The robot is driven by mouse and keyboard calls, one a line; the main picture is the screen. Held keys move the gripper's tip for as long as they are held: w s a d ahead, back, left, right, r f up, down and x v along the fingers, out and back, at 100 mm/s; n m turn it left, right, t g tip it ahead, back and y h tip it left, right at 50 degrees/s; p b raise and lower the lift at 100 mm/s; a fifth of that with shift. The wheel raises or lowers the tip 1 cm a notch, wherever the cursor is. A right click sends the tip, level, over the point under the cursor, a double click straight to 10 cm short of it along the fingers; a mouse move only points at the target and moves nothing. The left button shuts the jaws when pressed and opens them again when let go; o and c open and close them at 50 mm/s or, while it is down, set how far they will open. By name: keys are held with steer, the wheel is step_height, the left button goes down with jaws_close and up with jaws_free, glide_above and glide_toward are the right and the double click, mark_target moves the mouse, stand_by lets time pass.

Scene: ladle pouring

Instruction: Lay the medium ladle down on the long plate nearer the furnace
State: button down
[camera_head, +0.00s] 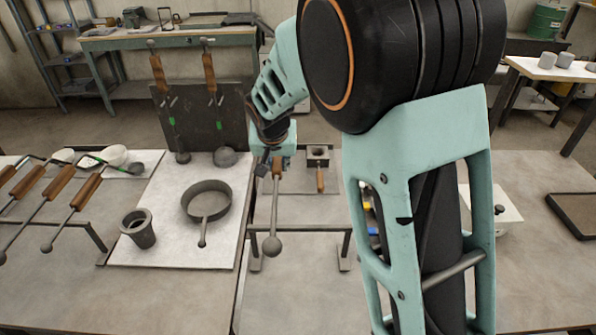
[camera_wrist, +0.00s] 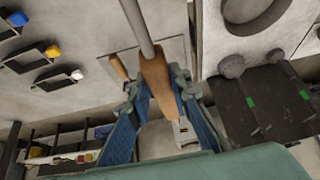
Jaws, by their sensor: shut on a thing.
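My gripper (camera_head: 271,160) is shut on the wooden handle of a ladle (camera_head: 273,215). The ladle's thin rod and round bowl point toward the camera, above a grey raised plate (camera_head: 312,212) in the middle. I cannot tell whether the bowl touches anything. In the wrist view, my gripper (camera_wrist: 155,88) has its blue pads on both sides of the ladle's wooden handle (camera_wrist: 154,72). The bowl is outside that view. Two ladles (camera_head: 182,157) (camera_head: 224,156) hang on a dark upright panel (camera_head: 205,118). I cannot identify the furnace.
A white board (camera_head: 125,253) at left carries a grey cup (camera_head: 138,230) and a round pan (camera_head: 207,200). Several wooden-handled tools (camera_head: 60,184) lie farther left. A small mould (camera_head: 318,157) with a wooden handle sits right of my gripper. My arm hides the area right of centre.

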mark_target(275, 177)
steer(key=shift+w+a, duration=0.25)
steer(key=shift+a, duration=0.1)
step_height(275, 177, down, 8)
steer(key=b, duration=0.4)
steer(key=shift+b, duration=0.3)
steer(key=shift+f+b, duration=0.35)
steer(key=shift+f, duration=0.05)
stand_by(0.7)
steer(key=c, duration=1.8)
jaws_free()
steer(key=shift+s, duration=0.1)
steer(key=shift+o, duration=0.6)
steer(key=shift+s+d+f, duration=0.1)
steer(key=shift+f, duration=0.1)
steer(key=v, duration=1.2)
steer(key=shift+r, duration=0.2)
steer(key=shift+r+p, duration=2.2)
steer(key=shift+r, duration=1.3)
